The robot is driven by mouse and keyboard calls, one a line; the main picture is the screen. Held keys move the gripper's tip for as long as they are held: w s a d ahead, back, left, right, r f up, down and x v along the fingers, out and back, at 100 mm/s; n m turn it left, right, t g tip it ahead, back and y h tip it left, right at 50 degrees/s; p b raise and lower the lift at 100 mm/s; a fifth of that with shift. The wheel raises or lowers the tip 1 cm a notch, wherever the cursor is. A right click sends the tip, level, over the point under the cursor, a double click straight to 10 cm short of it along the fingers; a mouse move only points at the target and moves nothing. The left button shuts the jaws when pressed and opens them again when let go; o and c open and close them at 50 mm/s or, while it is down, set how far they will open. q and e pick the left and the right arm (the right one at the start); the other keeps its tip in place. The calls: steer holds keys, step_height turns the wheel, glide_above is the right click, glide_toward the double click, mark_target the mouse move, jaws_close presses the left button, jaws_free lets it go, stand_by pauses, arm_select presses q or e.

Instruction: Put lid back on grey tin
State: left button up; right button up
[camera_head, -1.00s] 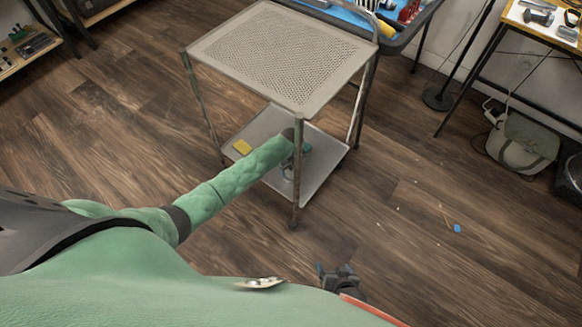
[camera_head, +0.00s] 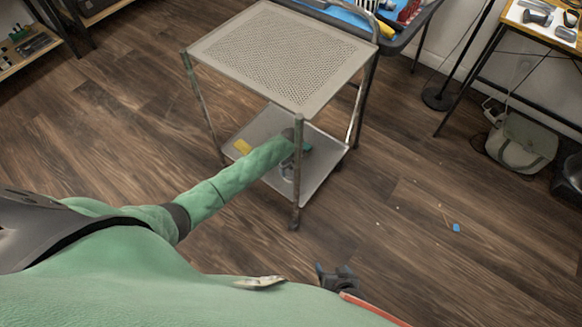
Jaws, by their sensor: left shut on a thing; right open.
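My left arm reaches into the lower shelf (camera_head: 318,180) of a metal trolley. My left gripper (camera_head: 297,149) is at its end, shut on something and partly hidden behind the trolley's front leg. What it holds is too small and covered to make out; a lid cannot be told apart. A small grey round thing, possibly the grey tin (camera_head: 287,171), shows just below the gripper on the lower shelf, partly covered. My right gripper (camera_head: 337,275) is open and empty, low in the picture, above the floor in front of the trolley.
The trolley's perforated top shelf (camera_head: 285,55) is bare and lies above my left gripper. A yellow block (camera_head: 242,146) lies on the lower shelf at left. A blue bit (camera_head: 456,228) and small scraps lie on the floor. A green bag (camera_head: 520,145) stands at right.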

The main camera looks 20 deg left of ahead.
steer(key=shift+w+r, duration=0.2)
steer(key=shift+w, duration=0.15)
